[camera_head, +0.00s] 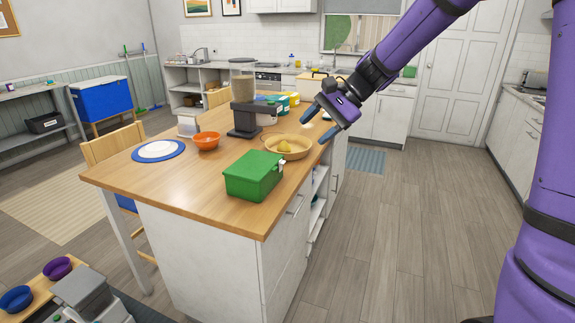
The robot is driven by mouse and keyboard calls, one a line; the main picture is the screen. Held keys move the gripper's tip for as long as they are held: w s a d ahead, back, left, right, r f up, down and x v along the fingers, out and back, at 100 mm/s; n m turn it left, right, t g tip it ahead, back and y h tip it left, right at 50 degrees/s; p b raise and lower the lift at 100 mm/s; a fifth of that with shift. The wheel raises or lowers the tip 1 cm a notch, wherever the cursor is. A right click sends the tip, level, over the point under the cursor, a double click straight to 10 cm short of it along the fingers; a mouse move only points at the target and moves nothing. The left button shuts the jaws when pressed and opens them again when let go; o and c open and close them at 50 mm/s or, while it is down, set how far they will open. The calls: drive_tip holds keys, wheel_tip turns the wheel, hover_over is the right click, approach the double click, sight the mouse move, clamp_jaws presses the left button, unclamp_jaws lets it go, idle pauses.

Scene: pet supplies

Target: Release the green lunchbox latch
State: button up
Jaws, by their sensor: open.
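A green lunchbox (252,176) with a lid sits near the front right edge of the wooden-topped island (200,208). A small pale patch that may be its latch (281,167) shows at its right end; it is too small to tell its state. The lid looks closed.
A wooden bowl (276,148) with something yellow lies behind the lunchbox. An orange bowl (206,141), a dark dispenser (246,118) and a plate on a blue mat (175,151) stand farther back and left. The floor right of the island is clear.

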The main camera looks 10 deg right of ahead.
drive_tip(key=w+d+f+m+t+y, duration=0.1)
drive_tip(key=w+f+m+y, duration=0.25)
drive_tip(key=w+f, duration=0.35)
drive_tip(key=w+d+f+m+t+y, duration=0.2)
drive_tip(key=w+f+m, duration=0.25)
drive_tip(key=w, duration=0.55)
drive_tip(key=w+d+f+m+t, duration=0.3)
drive_tip(key=w+f+m, duration=0.15)
drive_tip(key=f, duration=0.35)
drive_tip(key=w+d+f+m+t, duration=0.3)
drive_tip(key=w+f+m, duration=0.15)
drive_tip(key=f, duration=0.35)
drive_tip(key=shift+n, duration=0.4)
drive_tip(key=x, duration=1)
drive_tip(key=shift+w+r, duration=0.3)
drive_tip(key=shift+w, duration=0.1)
drive_tip(key=shift+y, duration=0.25)
drive_tip(key=c, duration=0.9)
